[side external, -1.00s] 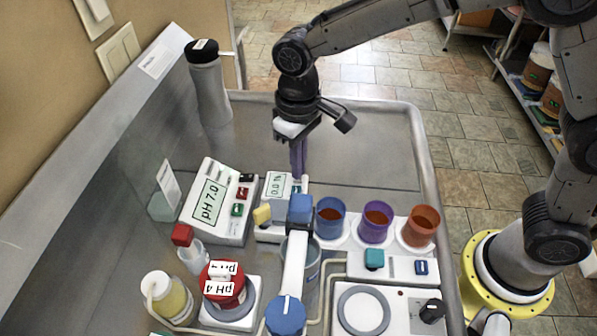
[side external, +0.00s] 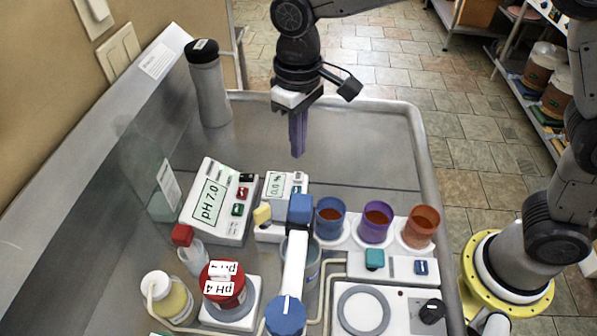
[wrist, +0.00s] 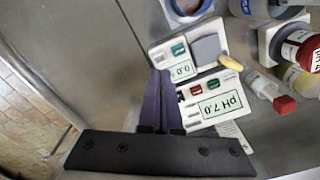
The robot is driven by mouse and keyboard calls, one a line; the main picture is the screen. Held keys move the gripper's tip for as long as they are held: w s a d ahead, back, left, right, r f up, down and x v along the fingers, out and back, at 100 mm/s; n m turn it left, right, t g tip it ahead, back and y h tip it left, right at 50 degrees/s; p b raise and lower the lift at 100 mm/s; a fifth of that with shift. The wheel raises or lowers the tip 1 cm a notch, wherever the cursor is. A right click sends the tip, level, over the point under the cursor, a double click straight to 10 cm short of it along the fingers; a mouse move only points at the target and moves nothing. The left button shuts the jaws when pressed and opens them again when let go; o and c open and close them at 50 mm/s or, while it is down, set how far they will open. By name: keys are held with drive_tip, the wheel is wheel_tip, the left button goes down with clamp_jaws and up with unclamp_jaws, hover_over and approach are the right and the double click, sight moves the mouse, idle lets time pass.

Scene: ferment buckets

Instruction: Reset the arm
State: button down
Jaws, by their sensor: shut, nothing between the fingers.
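My gripper (side external: 298,154) hangs above the bare back part of the steel bench, pointing down. Its purple fingers are closed together and hold nothing. In the wrist view, the shut fingers (wrist: 160,76) point toward the meters. Below and in front of my gripper in the side view are the pH 7.0 meter (side external: 214,203) and the small 0.0 % meter (side external: 281,188). My gripper is clear of both.
Blue (side external: 330,217), purple (side external: 376,221) and orange (side external: 421,226) buckets stand in a row at the right. A grey bottle (side external: 209,92) stands at the back left. A blue-capped white arm (side external: 296,262) crosses the front. The back of the bench (side external: 362,140) is clear.

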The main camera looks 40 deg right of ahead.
drive_tip(key=shift+w+d+r, duration=0.1)
drive_tip(key=shift+w+d, duration=0.05)
drive_tip(key=shift+d, duration=0.1)
drive_tip(key=s+d+r+m+t, duration=0.3)
drive_tip(key=s+d+r, duration=0.3)
drive_tip(key=d+r, duration=0.55)
drive_tip(key=s+d+f+t, duration=0.1)
drive_tip(key=s+d+f, duration=0.2)
drive_tip(key=s, duration=0.4)
drive_tip(key=s+d+f+t, duration=0.1)
drive_tip(key=s+d+f, duration=0.2)
drive_tip(key=s+d, duration=0.2)
drive_tip(key=s, duration=0.3)
drive_tip(key=shift+d+t, duration=0.25)
drive_tip(key=shift+t, duration=0.05)
drive_tip(key=shift+s, duration=0.1)
